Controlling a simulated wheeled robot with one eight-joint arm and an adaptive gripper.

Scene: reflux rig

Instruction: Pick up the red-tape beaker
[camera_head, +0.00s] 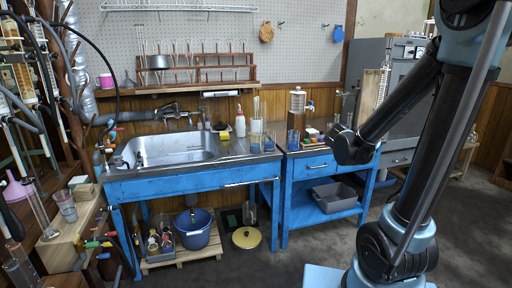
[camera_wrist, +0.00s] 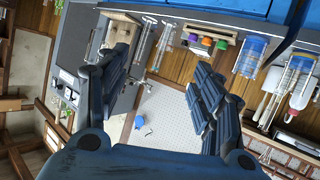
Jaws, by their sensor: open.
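In the head view my gripper (camera_head: 350,147) hangs in front of the right blue bench. Beakers with blue bands stand on the sink counter's right end (camera_head: 256,140) in the head view; one blue-banded beaker also shows in the wrist view (camera_wrist: 252,55), beyond the fingers to the right. A reddish vessel (camera_head: 294,122) stands on the right bench. I cannot make out for sure which vessel has red tape.
A wash bottle (camera_head: 240,124) and yellow sponge (camera_head: 224,134) sit beside the sink (camera_head: 166,150). A small rack with coloured caps (camera_wrist: 208,42) is in the wrist view. A grey tub (camera_head: 334,197) sits on the right bench's lower shelf. The floor in front is clear.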

